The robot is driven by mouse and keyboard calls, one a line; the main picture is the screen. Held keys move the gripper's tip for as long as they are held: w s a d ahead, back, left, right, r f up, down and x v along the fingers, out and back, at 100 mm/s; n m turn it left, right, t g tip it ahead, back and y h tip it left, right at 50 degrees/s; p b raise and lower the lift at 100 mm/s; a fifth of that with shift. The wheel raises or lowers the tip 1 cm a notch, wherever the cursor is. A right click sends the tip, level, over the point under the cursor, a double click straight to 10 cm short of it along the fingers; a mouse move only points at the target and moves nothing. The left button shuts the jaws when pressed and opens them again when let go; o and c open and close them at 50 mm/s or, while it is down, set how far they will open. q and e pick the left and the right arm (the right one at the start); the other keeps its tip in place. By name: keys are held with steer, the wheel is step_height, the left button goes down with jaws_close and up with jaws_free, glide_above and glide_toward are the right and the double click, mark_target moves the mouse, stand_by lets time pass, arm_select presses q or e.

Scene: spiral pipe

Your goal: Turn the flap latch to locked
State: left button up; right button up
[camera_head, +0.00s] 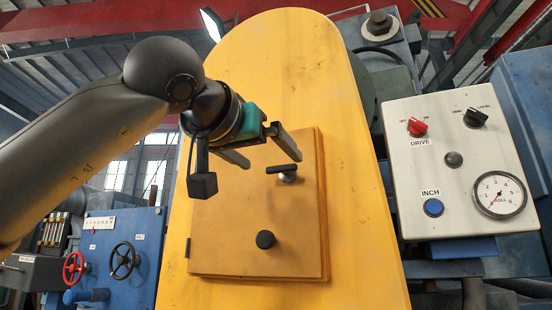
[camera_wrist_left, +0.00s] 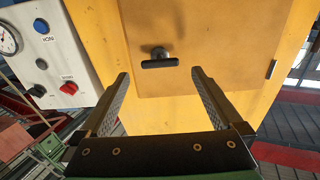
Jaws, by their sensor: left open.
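The flap latch (camera_head: 283,169) is a small dark bar handle on a metal stem, near the top right of the flap (camera_head: 215,240), a tan square panel. Its bar lies about level in the head view. In the left wrist view the latch (camera_wrist_left: 160,63) shows just beyond the fingertips, centred between them. My left gripper (camera_head: 274,160) is open and empty, its two fingers pointing at the panel from in front of the latch. They look apart from the bar; the exact gap is unclear. The left gripper (camera_wrist_left: 160,74) also shows in its wrist view.
A round black knob (camera_head: 265,239) sits lower on the flap. The flap is on a tall yellow housing (camera_head: 365,240). A control box (camera_head: 453,150) with switches and a gauge stands right. A blue machine (camera_head: 125,240) with handwheels stands lower left.

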mark_target(280, 168)
arm_select(q)
steer(key=shift+p+x, duration=0.45)
steer(key=shift+x, duration=1.75)
steer(key=shift+c, duration=0.2)
steer(key=c, duration=1.3)
steer(key=shift+o, duration=0.2)
